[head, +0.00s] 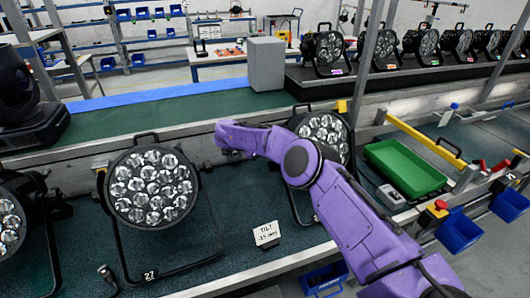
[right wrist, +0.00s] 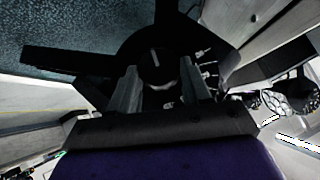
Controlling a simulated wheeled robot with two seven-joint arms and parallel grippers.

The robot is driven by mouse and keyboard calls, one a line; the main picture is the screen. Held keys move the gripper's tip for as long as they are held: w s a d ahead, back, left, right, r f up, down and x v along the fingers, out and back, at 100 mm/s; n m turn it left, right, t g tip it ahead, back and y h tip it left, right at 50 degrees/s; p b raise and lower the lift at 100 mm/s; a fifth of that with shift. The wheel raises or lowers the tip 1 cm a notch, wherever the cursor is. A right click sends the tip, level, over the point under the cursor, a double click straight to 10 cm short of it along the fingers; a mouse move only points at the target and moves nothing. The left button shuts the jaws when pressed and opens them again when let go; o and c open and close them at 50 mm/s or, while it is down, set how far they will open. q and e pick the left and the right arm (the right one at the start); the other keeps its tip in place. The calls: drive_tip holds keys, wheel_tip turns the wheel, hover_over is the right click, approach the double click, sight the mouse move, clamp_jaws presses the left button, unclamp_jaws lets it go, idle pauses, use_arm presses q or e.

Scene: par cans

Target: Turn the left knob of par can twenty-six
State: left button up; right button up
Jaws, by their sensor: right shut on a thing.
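A round black par can (head: 152,186) with several clear lenses stands left of centre in the head view. Its small front label (head: 150,274) appears to read 27. A second par can (head: 322,130) stands to its right, partly behind my right arm; its number is hidden. In the right wrist view my right gripper (right wrist: 160,84) is shut on a dark round knob (right wrist: 155,62) with a pale mark. My left gripper is not in view.
A third par can (head: 12,225) is cut off at the left edge. A tilted white card (head: 267,234) stands on the dark bench mat. A green tray (head: 405,168) lies right of my arm. A grey box (head: 266,64) stands on the green belt behind.

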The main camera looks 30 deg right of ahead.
idle(0.4)
drive_tip(key=o, duration=1.1)
drive_tip(key=shift+a, duration=0.1)
drive_tip(key=b+v, duration=0.2)
drive_tip(key=v, duration=0.8)
drive_tip(key=shift+a+r, duration=0.1)
drive_tip(key=shift+r, duration=0.05)
drive_tip(key=shift+r, duration=0.1)
